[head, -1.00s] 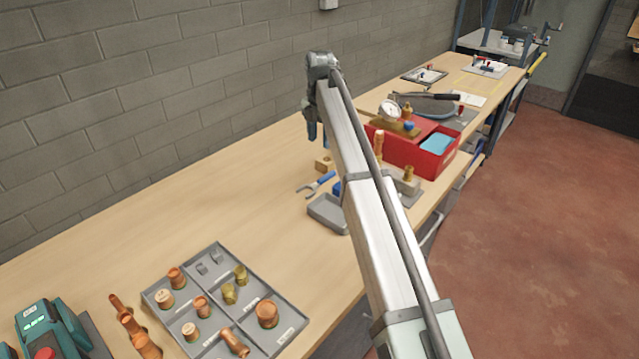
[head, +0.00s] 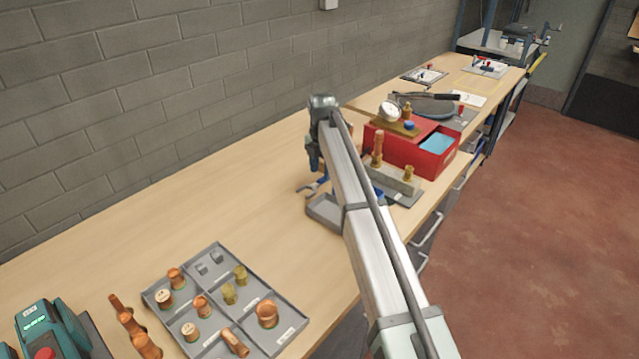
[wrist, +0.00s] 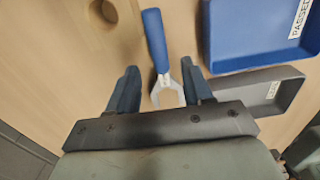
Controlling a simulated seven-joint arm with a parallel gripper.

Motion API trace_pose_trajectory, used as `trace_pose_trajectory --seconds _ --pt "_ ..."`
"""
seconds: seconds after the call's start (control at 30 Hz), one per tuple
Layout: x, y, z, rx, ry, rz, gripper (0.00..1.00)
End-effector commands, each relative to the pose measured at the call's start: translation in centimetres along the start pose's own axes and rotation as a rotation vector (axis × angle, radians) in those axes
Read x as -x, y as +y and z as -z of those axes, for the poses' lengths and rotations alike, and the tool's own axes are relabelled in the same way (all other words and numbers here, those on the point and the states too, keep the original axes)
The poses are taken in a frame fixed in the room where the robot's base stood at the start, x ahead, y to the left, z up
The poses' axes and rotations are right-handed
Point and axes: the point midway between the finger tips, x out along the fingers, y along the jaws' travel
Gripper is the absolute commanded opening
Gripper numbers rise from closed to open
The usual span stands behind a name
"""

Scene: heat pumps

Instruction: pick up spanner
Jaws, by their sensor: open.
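The spanner (wrist: 157,50) has a blue handle and a grey open-jaw head, and lies on the wooden bench. In the wrist view its head end lies between the two fingers of my gripper (wrist: 160,88), with the handle pointing away. My gripper is open, and a gap shows between each finger and the spanner. In the head view the spanner's jaw end (head: 306,189) shows just left of my gripper, while my arm hides most of the handle. How high the fingers are above the bench is hard to tell.
A blue tray (wrist: 222,62) marked PASSED and a grey tray (wrist: 265,82) lie close to the right of the spanner. A red box (head: 440,160) stands beyond my arm. The bench left of my gripper is clear.

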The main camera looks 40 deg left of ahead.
Motion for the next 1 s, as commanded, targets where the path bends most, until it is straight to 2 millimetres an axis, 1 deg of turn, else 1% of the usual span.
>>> trace_pose_trajectory --seconds 0.03,0.1,0.2,0.43,0.47,0.9,0.97,1.0 --pt "-0.9 -0.3 0.1 0.0 0.001 0.001 0.5" --pt "-1.8 -0.2 0.1 0.0 0.001 0.002 0.5" --pt "-2.5 -0.1 0.0 0.0 0.001 0.001 0.5" --pt "-2.7 -0.1 0.0 0.0 0.0 0.0 0.5" --pt "-2.7 -0.1 0.0 0.0 0.0 0.0 0.48" --pt "-2.7 -0.1 0.0 0.0 0.0 0.0 0.06" --pt "-2.7 -0.1 0.0 0.0 0.0 0.0 0.01" --pt "-2.7 -0.1 0.0 0.0 0.0 0.0 0.0"
